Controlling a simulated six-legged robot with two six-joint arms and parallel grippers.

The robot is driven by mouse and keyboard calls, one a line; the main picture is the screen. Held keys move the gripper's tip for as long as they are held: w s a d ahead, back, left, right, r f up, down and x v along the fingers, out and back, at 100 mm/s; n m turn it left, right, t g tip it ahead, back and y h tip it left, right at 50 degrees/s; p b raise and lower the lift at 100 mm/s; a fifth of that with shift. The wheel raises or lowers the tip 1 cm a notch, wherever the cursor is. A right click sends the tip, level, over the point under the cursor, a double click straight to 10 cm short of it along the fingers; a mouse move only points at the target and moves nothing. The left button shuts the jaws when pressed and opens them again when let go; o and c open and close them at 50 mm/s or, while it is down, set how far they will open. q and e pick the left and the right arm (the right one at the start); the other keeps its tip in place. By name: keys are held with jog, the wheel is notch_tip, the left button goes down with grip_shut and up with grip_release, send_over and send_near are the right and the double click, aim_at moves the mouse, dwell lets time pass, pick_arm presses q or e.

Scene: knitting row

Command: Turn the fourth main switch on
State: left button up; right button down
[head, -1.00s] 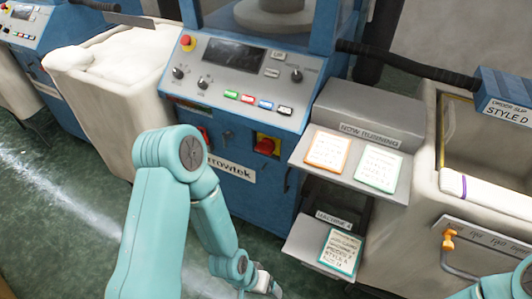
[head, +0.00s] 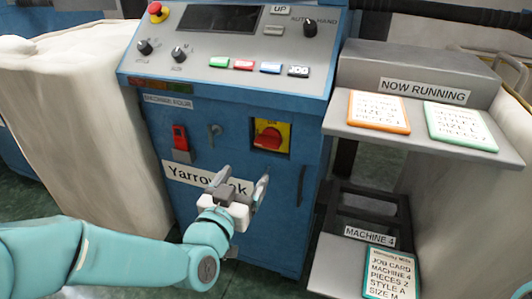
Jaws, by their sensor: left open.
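The main switch (head: 269,137) is a red rotary knob on a yellow plate, on the blue front of the machine (head: 225,130). My right gripper is out of view.
The control panel (head: 225,50) with coloured buttons is above. Right stand a card shelf (head: 415,122) and a lower job card (head: 390,272).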

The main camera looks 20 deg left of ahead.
aim_at(266, 146)
pick_arm(q)
jog(key=w, duration=0.5)
jog(key=w+b, duration=0.1)
jog(key=w, duration=0.9)
jog(key=shift+d+b, duration=0.35)
jog(key=shift+d, duration=0.05)
jog(key=shift+s, duration=0.1)
jog(key=c, duration=0.7)
